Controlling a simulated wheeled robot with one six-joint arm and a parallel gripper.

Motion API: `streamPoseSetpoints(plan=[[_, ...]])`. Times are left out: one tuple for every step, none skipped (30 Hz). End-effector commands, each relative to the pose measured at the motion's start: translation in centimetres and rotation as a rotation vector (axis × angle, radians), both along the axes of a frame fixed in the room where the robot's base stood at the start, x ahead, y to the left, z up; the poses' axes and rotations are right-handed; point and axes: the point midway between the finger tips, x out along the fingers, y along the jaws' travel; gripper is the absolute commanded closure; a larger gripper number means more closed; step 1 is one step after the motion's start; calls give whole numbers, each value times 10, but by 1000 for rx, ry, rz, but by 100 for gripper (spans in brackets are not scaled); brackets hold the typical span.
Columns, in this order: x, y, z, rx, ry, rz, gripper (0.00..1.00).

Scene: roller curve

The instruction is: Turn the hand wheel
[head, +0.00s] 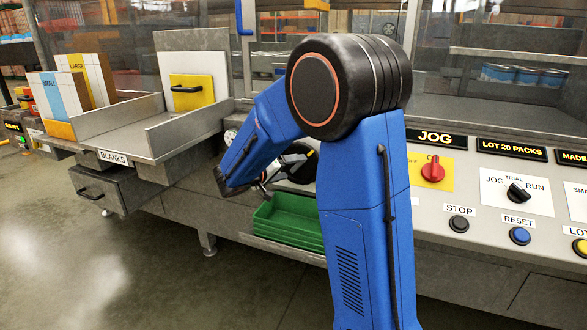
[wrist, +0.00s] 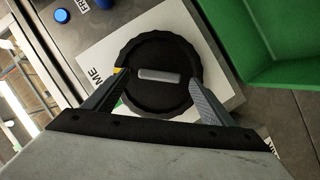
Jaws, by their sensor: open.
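The hand wheel (wrist: 155,100) is a black disc with a scalloped rim and a light grey bar across its centre, mounted on a white plate. In the wrist view my gripper (wrist: 163,82) is open, with one grey finger on each side of the wheel. The fingertips are close to the rim; I cannot tell whether they touch it. A small yellow mark shows at the wheel's left edge, beside the left fingertip. In the head view my arm hides most of the wheel, and only a dark part of it (head: 300,166) shows behind my gripper (head: 262,187).
A green tray (head: 287,224) sits below the panel, and it shows at the right in the wrist view (wrist: 290,40). Right of my arm are a red JOG switch (head: 433,170), a black JOG/RUN selector (head: 517,193) and STOP and RESET buttons. The BLANKS tray (head: 120,137) is at left.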

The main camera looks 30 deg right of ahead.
Motion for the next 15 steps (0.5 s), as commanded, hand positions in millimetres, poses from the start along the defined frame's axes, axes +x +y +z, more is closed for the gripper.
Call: streamPoseSetpoints(plan=[[2,-6,-2,-1,1,-3,23],[3,-9,-3,0,1,-2,23],[4,-12,-4,1,1,-2,23],[5,-14,-4,1,1,-2,23],[6,-15,-4,1,0,-1,23],[6,-17,-5,1,0,-1,23],[7,-19,-5,1,0,-1,23],[7,-20,-5,1,0,-1,23],[7,-20,-5,1,0,-1,23],[7,-21,-5,0,0,0,23],[8,-21,-6,0,0,0,23],[8,-21,-6,0,0,0,23],[8,-21,-6,0,0,0,23],[8,-21,-6,0,0,0,23],[8,-21,-6,0,0,0,23]])
